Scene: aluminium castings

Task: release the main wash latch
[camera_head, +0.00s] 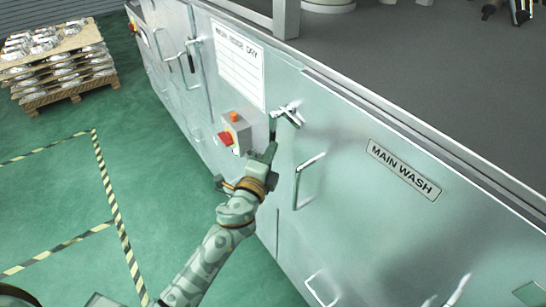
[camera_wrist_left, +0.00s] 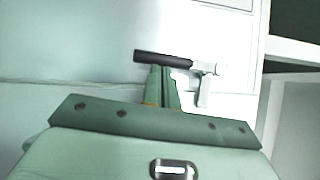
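The main wash door (camera_head: 350,215) is a pale metal panel with a MAIN WASH plate (camera_head: 403,170). Its latch (camera_head: 288,115) is a chrome body near the door's upper left, with a dark lever pointing down. In the left wrist view the latch (camera_wrist_left: 206,82) has its dark grip lying across, just beyond my fingertips. My left gripper (camera_head: 269,153) is below the latch, its fingertips at or close to the lever's lower end. Its fingers (camera_wrist_left: 163,85) look close together, with nothing seen between them. I cannot tell whether they touch the lever. My right gripper is not in view.
A control box (camera_head: 237,132) with red and orange buttons sits just left of the latch. A chrome door handle (camera_head: 307,180) stands out to the right of my gripper. A white chart (camera_head: 238,65) is above. A pallet of castings (camera_head: 58,60) stands far left; the green floor between is open.

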